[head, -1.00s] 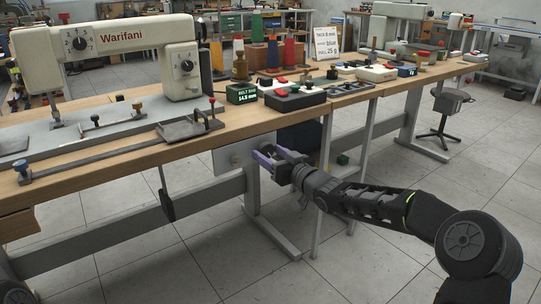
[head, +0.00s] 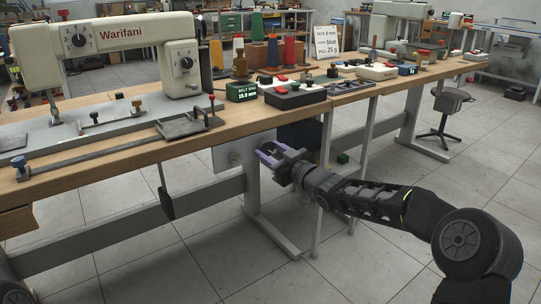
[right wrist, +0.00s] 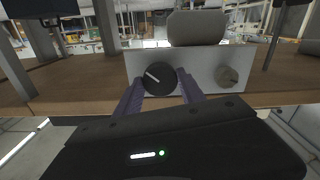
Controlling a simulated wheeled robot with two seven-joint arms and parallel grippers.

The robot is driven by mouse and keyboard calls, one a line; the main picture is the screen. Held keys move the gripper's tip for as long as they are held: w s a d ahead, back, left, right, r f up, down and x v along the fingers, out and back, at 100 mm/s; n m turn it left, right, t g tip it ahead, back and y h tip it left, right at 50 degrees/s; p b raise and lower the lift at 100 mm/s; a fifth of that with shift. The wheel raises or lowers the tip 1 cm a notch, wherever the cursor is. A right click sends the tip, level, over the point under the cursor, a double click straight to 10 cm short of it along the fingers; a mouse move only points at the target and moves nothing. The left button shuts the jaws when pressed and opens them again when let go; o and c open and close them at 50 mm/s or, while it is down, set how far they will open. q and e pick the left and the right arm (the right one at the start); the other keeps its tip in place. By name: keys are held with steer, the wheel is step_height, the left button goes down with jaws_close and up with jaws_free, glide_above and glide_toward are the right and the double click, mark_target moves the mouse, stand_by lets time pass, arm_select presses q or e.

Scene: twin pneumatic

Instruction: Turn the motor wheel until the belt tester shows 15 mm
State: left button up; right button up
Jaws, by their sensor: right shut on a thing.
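The belt tester (head: 241,92) is a small dark green box on the tabletop. Its display reads "BELT SAG" and what looks like 15.0 mm. The motor wheel (right wrist: 159,79) is a dark round knob with a white line, on a grey plate (right wrist: 205,62) under the table edge. My right gripper (head: 268,157) reaches in below the tabletop at this plate. In the right wrist view its purple fingers (right wrist: 160,95) are shut on the wheel, one on each side. In the head view the wheel is hidden at the fingertips. My left gripper is out of view.
A second, metallic knob (right wrist: 228,77) sits beside the wheel on the plate. The wooden tabletop (head: 110,158) overhangs my gripper, with table legs (head: 326,160) close by. A cream sewing machine (head: 105,45) stands on the table. The floor at the front is clear.

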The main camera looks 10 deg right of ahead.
steer(key=o, duration=1.4)
steer(key=shift+c, duration=0.2)
steer(key=shift+s, duration=0.1)
steer(key=p+v, duration=0.2)
steer(key=v, duration=0.5)
steer(key=shift+s, duration=0.3)
steer(key=shift+d, duration=0.15)
